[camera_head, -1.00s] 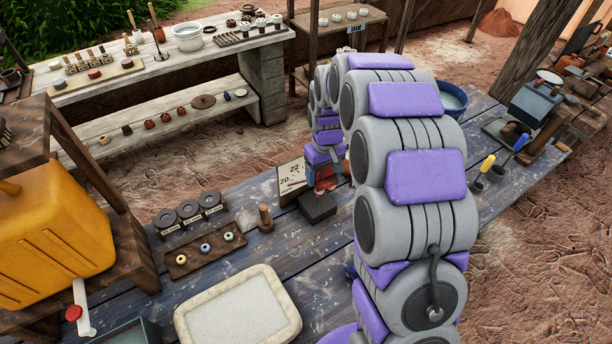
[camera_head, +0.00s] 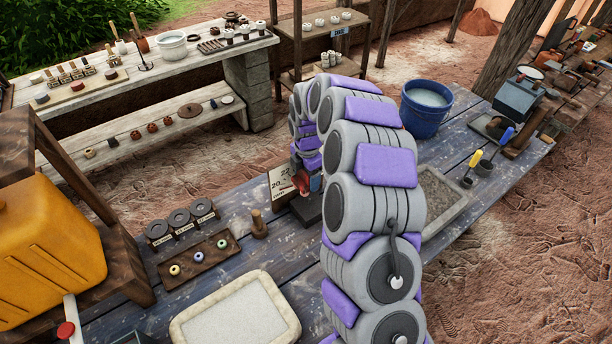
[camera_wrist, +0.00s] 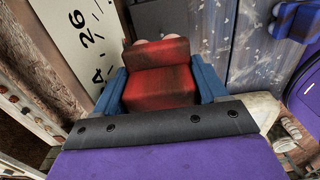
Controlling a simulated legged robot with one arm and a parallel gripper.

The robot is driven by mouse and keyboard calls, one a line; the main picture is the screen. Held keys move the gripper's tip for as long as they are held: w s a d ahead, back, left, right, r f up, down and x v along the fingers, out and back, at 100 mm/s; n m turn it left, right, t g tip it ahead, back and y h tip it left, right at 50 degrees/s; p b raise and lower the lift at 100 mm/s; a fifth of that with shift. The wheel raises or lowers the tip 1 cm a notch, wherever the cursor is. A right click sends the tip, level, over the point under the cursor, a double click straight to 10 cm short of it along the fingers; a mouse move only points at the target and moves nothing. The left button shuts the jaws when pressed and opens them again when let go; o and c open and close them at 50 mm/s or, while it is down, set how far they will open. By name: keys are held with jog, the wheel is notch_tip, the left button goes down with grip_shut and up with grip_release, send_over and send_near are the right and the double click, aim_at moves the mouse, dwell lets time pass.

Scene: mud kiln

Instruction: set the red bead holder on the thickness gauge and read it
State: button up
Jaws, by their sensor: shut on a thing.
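The red bead holder (camera_wrist: 157,75) is a stepped red block between the blue fingers of my gripper (camera_wrist: 159,84) in the wrist view. Pale rounded shapes show at its far edge. In the head view the red holder (camera_head: 303,183) is a small patch under my gripper (camera_head: 307,172), partly hidden by my arm. The thickness gauge has a dark base block (camera_head: 309,208) and a pale numbered scale card (camera_head: 282,184). The holder is at the gauge, beside the card and over or close to the base. Whether it touches the base cannot be told.
A wooden peg (camera_head: 259,224), a bead rack (camera_head: 198,256) and a row of dark discs (camera_head: 181,219) stand left of the gauge. A pale-rimmed tray (camera_head: 181,328) is in front. A blue bucket (camera_head: 425,108) and a grey-filled tray (camera_head: 452,226) are to the right.

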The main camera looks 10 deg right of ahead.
jog(key=shift+d+f+n, duration=0.2)
jog(key=shift+d+n, duration=0.1)
jog(key=shift+d, duration=0.65)
jog(key=shift+d+f, duration=0.3)
jog(key=shift+f, duration=0.1)
jog(key=shift+a+f+b, duration=0.75)
jog(key=shift+a+f, duration=0.1)
jog(key=shift+f, duration=0.25)
jog(key=shift+d+f, duration=0.65)
jog(key=shift+a, duration=0.6)
jog(key=shift+d+p, duration=0.15)
jog(key=shift+p, duration=0.25)
jog(key=shift+f, duration=2.2)
dwell(1.7)
